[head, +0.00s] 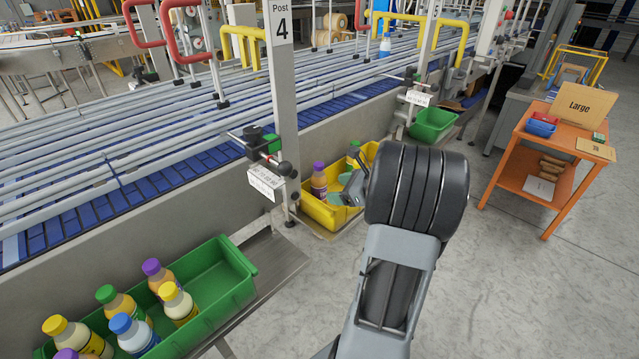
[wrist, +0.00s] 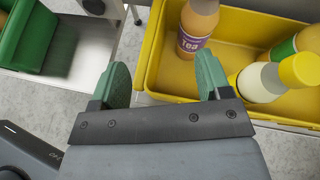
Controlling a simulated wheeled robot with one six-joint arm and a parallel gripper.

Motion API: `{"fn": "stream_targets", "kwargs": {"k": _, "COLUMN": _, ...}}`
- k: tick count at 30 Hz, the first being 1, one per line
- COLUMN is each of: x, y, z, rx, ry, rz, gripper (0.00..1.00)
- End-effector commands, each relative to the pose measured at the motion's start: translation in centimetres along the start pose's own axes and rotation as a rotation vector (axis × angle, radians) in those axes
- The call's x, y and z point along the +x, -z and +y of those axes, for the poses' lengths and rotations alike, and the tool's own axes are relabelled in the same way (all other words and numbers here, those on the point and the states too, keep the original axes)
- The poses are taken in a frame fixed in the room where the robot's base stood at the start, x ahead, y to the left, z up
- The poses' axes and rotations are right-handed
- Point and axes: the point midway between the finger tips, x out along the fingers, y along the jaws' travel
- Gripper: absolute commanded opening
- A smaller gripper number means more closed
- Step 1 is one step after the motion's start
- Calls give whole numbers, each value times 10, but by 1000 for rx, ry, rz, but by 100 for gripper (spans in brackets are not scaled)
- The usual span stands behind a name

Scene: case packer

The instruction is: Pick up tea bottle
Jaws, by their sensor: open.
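The tea bottle (wrist: 197,28) has brownish liquid and a purple label reading "Tea". It stands in the yellow crate (wrist: 152,55), near its left end in the wrist view, with its top cut off. In the head view it shows as the purple-capped bottle (head: 319,184) in the yellow crate (head: 318,214). My gripper (wrist: 160,80) is open and empty, with green fingertips spread apart. In the wrist view the tea bottle lies beyond the gap, nearer the right fingertip. In the head view my gripper (head: 348,188) is at the crate, right of the bottle, partly hidden by my arm.
A yellow-capped white bottle (wrist: 262,83) and a green-labelled bottle (wrist: 300,44) share the crate, close to the right fingertip. A green crate (head: 222,283) with several bottles stands front left. The conveyor (head: 150,180) runs behind. Floor at right is clear before an orange cart (head: 521,172).

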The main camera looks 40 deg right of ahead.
Motion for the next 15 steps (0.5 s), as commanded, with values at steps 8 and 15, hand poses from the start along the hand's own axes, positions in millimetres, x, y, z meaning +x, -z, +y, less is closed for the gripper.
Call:
{"fn": "stream_targets", "kwargs": {"k": 8, "x": 2, "y": 16, "z": -43, "rx": 202, "ry": 122, "rz": -84, "gripper": 71}}
{"fn": "stream_targets", "kwargs": {"k": 15, "x": 42, "y": 12, "z": -48, "rx": 199, "ry": 123, "rz": -83, "gripper": 71}}
